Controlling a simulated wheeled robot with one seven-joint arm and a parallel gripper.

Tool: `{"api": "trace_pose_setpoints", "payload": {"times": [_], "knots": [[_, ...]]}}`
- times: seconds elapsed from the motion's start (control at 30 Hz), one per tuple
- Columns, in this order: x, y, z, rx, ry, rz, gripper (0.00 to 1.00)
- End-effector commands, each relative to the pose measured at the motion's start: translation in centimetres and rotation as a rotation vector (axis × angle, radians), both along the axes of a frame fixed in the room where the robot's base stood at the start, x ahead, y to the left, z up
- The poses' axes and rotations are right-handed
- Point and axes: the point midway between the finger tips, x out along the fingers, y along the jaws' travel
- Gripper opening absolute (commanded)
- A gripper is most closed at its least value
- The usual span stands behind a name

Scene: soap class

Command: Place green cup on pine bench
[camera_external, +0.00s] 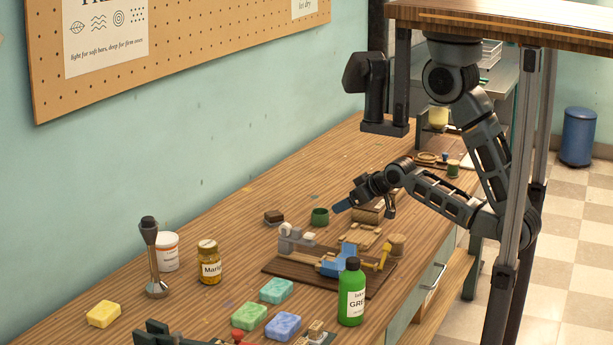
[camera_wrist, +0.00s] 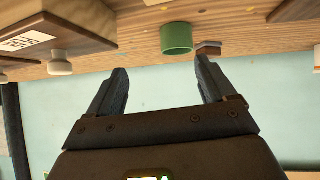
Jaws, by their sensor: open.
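A small green cup (camera_external: 320,216) stands on the long wooden bench top (camera_external: 222,222), behind the dark board. The cup (camera_wrist: 176,38) also shows upside down in the wrist view, just beyond the fingertips and nearer the right one. My gripper (camera_external: 343,206) is close to the cup's right side, slightly above it in the external view. In the wrist view my gripper (camera_wrist: 160,70) has its two fingers spread wide with nothing between them.
A dark board (camera_external: 283,266) with wooden and blue parts lies in front of the cup. A small brown block (camera_external: 273,216) is left of it. A green bottle (camera_external: 352,292), yellow jar (camera_external: 209,262), white tub (camera_external: 167,252) and several soap bars (camera_external: 104,314) stand nearer. Bench space by the wall is clear.

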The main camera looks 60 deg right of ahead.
Motion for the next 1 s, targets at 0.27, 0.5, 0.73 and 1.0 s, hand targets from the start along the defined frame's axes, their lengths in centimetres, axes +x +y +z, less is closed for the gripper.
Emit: {"api": "trace_pose_setpoints", "payload": {"times": [0.27,0.5,0.73,1.0], "knots": [[3.3,-0.4,1.1,0.053,0.097,0.001,0.84],[4.6,1.2,-0.6,0.097,0.119,0.039,0.84],[6.1,1.1,-2.5,0.097,0.119,0.039,0.84],[8.3,0.9,-5.1,0.095,0.117,0.037,0.84]]}}
